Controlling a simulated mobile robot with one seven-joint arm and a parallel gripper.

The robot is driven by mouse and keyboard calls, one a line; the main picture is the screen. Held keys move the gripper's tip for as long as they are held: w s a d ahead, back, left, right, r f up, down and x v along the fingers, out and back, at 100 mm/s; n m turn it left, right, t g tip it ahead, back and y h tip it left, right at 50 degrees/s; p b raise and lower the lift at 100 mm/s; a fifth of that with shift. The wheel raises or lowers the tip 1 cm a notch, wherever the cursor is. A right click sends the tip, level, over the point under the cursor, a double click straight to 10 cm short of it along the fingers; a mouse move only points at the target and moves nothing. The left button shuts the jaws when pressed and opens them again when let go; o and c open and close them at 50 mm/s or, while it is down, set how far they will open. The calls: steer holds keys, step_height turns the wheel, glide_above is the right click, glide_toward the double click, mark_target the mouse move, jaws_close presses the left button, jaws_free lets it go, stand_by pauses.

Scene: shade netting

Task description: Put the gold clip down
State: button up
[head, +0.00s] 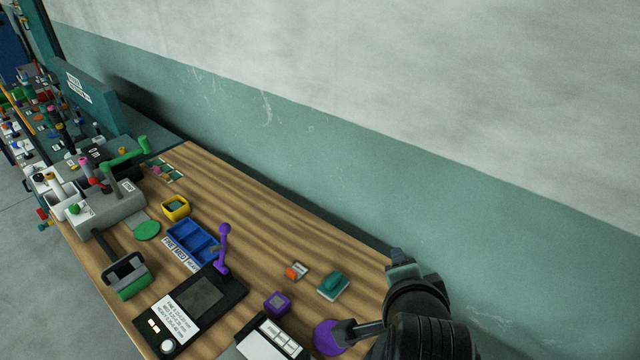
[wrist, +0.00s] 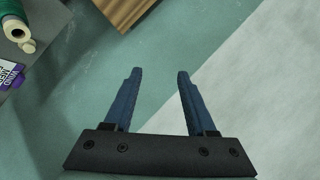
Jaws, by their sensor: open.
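My gripper (wrist: 157,72) is open in the wrist view, with nothing between its two blue fingers. It points at the green and white wall. In the head view my gripper (head: 402,262) is at the table's back edge at lower right, partly hidden by my arm. I cannot make out a gold clip for certain. A blue divided tray (head: 190,226) with labels along its front lies mid-table, and a small brownish spot shows in its right compartment, too small to tell. A yellow open-topped block (head: 175,207) stands behind the tray.
A black panel with a purple lever (head: 224,245) stands right of the tray. An orange-and-grey block (head: 297,270), a teal block (head: 334,285), a purple cube (head: 277,303) and a purple disc (head: 326,338) lie nearer my arm. Bare wood (head: 265,225) runs along the back.

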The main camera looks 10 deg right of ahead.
steer(key=w+a+r+n+t, duration=0.1)
steer(key=a+r+n+t, duration=0.2)
steer(key=r, duration=0.6)
steer(key=w+a+r+n+t, duration=0.2)
steer(key=a+r+n+t, duration=0.1)
steer(key=r, duration=0.5)
steer(key=w+a+r+n+t, duration=0.1)
steer(key=a+r+n+t, duration=0.25)
steer(key=r, duration=0.55)
steer(key=s+a+r+n+t+y, duration=0.2)
steer(key=s+a+r+n+t, duration=0.2)
steer(key=r, duration=0.5)
steer(key=s+a+r+n+t+y, duration=0.1)
steer(key=s+a+r+n+t, duration=0.3)
steer(key=r, duration=0.6)
steer(key=s+a, duration=0.1)
steer(key=s, duration=0.1)
steer(key=shift+s+r+y, duration=0.15)
steer(key=shift+s+y, duration=0.15)
steer(key=shift+y, duration=0.1)
